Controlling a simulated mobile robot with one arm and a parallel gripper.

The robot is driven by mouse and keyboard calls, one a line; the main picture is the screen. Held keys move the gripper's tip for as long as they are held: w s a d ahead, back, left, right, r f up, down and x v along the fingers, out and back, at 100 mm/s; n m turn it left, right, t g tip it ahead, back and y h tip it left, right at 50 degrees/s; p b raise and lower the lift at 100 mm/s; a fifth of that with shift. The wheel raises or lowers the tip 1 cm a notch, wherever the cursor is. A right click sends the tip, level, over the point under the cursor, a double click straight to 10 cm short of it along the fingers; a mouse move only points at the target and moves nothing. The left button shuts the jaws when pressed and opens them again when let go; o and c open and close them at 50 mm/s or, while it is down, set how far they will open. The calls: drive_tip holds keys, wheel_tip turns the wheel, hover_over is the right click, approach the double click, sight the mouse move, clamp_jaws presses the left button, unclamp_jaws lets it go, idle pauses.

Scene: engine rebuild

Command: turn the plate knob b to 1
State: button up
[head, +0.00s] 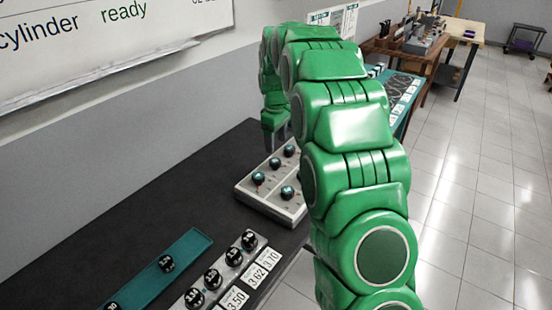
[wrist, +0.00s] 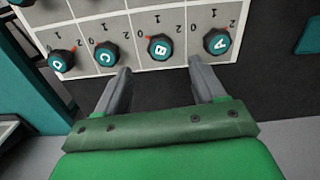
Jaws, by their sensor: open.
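In the wrist view, a white plate (wrist: 190,50) carries dark knobs with teal caps lettered D, C, B and A, each beside numbers 0, 1 and 2. Plate knob B (wrist: 160,47) has a red mark at its upper left, on the side of its 0. My gripper (wrist: 160,69) is open. Its fingertips are below knob B in the picture, one on each side, with a gap between them and nothing held. I cannot tell their height over the plate. In the head view, my gripper (head: 275,138) points down behind a light box with knobs (head: 262,205), partly hidden by my arm.
Knob C (wrist: 107,54) and knob A (wrist: 217,41) flank knob B closely. In the head view, a teal strip (head: 190,246) and a rack of black numbered knobs (head: 226,278) lie on the dark bench (head: 150,210). The bench left of the box is clear.

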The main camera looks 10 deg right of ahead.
sight(276, 161)
drive_tip(key=shift+f, duration=3.85)
drive_tip(key=shift+c, duration=0.4)
drive_tip(key=c, duration=1)
